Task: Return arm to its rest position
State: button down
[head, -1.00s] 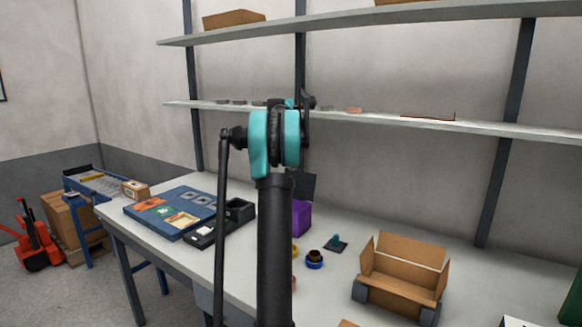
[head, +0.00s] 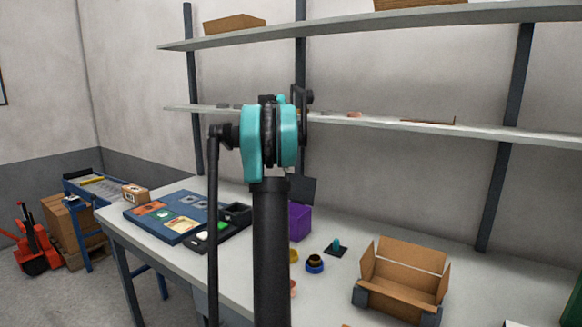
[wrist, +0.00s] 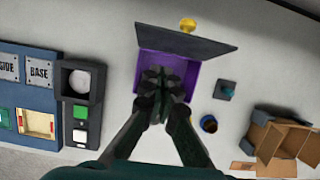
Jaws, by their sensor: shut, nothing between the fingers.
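My arm stands upright in the middle of the head view, with its teal joint at the top. My gripper is hidden in that view. In the wrist view my gripper (wrist: 160,82) is shut with nothing between its fingers. It points toward an open purple bin (wrist: 208,78) with a dark flap, and the fingers overlap the bin in the picture. The gap between them cannot be judged. The purple bin (head: 300,222) is partly covered by my arm in the head view.
A grey table (head: 185,262) holds a blue panel (head: 180,226), a black button box (wrist: 81,110), a blue-black round part (head: 314,264), a teal-knobbed plate (head: 336,248) and an open cardboard box (head: 402,275). Shelves (head: 350,28) hang behind. A red pallet jack (head: 35,250) stands left.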

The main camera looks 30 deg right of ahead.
jog(key=s+a+f+m+t, duration=0.1)
jog(key=s+a+f+m, duration=0.2)
jog(key=a, duration=0.6)
jog(key=s+a+f+m, duration=0.3)
jog(key=a+f, duration=0.1)
jog(key=a, duration=0.5)
jog(key=s+a+f+m, duration=0.3)
jog(key=s+a+f, duration=0.2)
jog(key=a, duration=0.1)
jog(key=s+a+f+m+t+y, duration=0.1)
jog(key=s+a+f+m, duration=0.3)
jog(key=s+a+f, duration=0.1)
jog(key=s+a+f+m+y, duration=0.1)
jog(key=s+a+f+m, duration=0.3)
jog(key=s+a+f, duration=0.1)
jog(key=shift+s+a+f+t, duration=0.15)
jog(key=shift+s+a, duration=0.15)
jog(key=shift+a, duration=0.35)
jog(key=shift+s+a+t, duration=0.15)
jog(key=shift+s+a, duration=0.1)
jog(key=shift+a, duration=0.35)
jog(key=s+a+f+m+y, duration=0.1)
jog(key=s+a+f+m, duration=0.4)
jog(key=s, duration=0.5)
notch_tip(320, 180, down, 2)
jog(key=shift+f+m, duration=0.15)
jog(key=shift+m, duration=0.15)
